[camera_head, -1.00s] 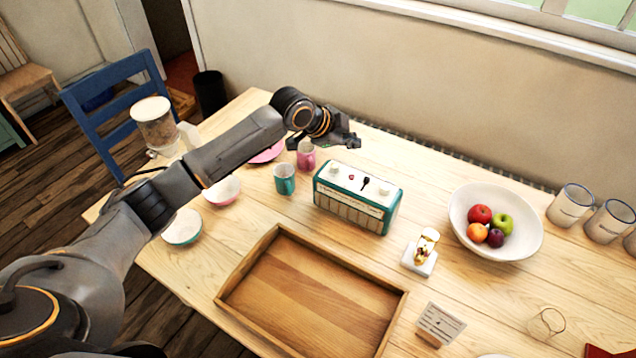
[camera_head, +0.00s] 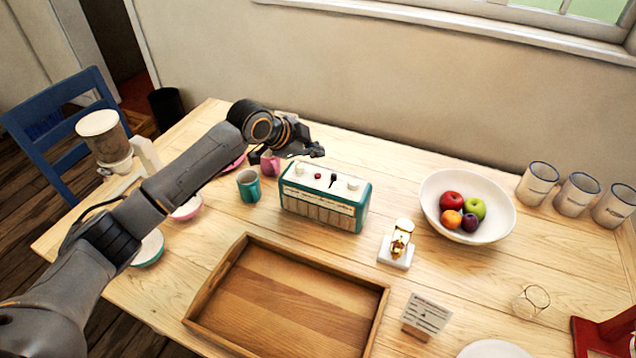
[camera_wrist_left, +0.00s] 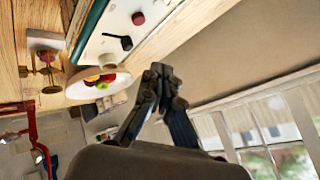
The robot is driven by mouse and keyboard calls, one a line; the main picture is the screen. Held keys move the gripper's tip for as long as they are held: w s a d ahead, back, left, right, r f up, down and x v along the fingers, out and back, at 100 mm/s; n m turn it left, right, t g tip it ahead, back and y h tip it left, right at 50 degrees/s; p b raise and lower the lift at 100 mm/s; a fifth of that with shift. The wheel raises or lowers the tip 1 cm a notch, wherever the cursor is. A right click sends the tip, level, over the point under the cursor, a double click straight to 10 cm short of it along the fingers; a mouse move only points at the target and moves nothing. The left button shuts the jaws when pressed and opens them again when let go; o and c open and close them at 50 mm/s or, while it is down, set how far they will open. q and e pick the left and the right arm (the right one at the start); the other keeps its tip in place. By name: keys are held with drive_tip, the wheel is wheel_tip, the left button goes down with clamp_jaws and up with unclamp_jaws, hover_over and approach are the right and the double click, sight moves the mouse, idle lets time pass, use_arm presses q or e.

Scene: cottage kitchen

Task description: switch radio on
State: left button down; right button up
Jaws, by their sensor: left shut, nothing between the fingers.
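The radio (camera_head: 322,208) is a teal box with a cream front and a pale top, standing on the wooden table. On its top are a white knob at each end, a red button (camera_head: 318,176) and a black lever (camera_head: 333,180). My left gripper (camera_head: 318,150) is shut and empty, above and behind the radio's top in the head view, apart from it. In the left wrist view the gripper's fingertips (camera_wrist_left: 161,73) are together, and the black lever (camera_wrist_left: 119,40) and red button (camera_wrist_left: 138,18) show at upper left. My right gripper is not in view.
A teal mug (camera_head: 248,187) stands just left of the radio, with a pink mug (camera_head: 270,164) behind. A wooden tray (camera_head: 216,282) lies in front. A gold ornament on a white base (camera_head: 395,252) and a fruit bowl (camera_head: 437,222) are to the right. The wall is behind.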

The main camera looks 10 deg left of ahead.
sight(316, 178)
use_arm(q)
wheel_tip(316, 178, down, 2)
drive_tip(key=shift+f+b, duration=0.15)
drive_tip(key=shift+b, duration=0.45)
drive_tip(key=shift+f, duration=1.05)
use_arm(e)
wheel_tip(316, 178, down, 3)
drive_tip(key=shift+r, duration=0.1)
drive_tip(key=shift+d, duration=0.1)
use_arm(q)
drive_tip(key=shift+f, duration=0.1)
drive_tip(key=shift+f, duration=0.35)
drive_tip(key=shift+f, duration=0.4)
idle(0.3)
drive_tip(key=shift+r+p, duration=0.65)
drive_tip(key=shift+r, duration=0.15)
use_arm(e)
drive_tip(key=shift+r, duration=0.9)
